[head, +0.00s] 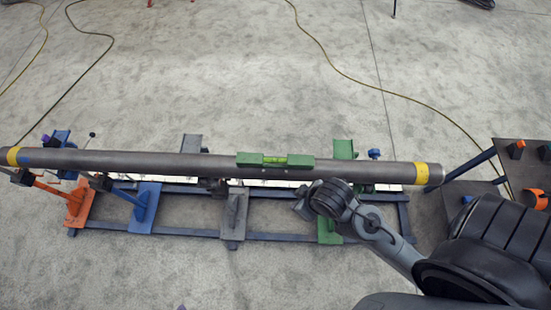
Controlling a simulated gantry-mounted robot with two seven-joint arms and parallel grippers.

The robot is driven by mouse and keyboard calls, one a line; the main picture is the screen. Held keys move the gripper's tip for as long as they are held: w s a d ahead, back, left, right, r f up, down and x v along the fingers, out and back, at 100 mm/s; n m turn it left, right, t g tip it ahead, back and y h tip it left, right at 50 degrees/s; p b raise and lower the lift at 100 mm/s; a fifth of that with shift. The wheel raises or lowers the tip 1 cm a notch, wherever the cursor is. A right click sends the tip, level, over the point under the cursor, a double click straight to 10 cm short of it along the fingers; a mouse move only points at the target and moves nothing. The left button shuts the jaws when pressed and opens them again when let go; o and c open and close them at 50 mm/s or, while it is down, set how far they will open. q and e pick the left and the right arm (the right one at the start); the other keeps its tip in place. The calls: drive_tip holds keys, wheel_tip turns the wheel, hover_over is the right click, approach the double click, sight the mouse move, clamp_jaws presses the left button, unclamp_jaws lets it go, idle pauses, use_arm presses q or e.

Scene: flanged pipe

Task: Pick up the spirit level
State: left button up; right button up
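The green spirit level (276,161) lies lengthwise along a long grey pipe (160,163), right of the pipe's middle. Its pale green vial window shows at its centre. My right gripper (302,203) is below and to the right of the level in the head view, on the near side of the pipe, apart from the level. Its fingers are small and partly hidden by the wrist, so I cannot tell whether they are open. My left gripper is not in view.
The pipe has yellow bands near both ends and rests over a dark frame (185,233) with orange, blue, grey and green supports. A dark bench (522,152) with orange items stands at the right.

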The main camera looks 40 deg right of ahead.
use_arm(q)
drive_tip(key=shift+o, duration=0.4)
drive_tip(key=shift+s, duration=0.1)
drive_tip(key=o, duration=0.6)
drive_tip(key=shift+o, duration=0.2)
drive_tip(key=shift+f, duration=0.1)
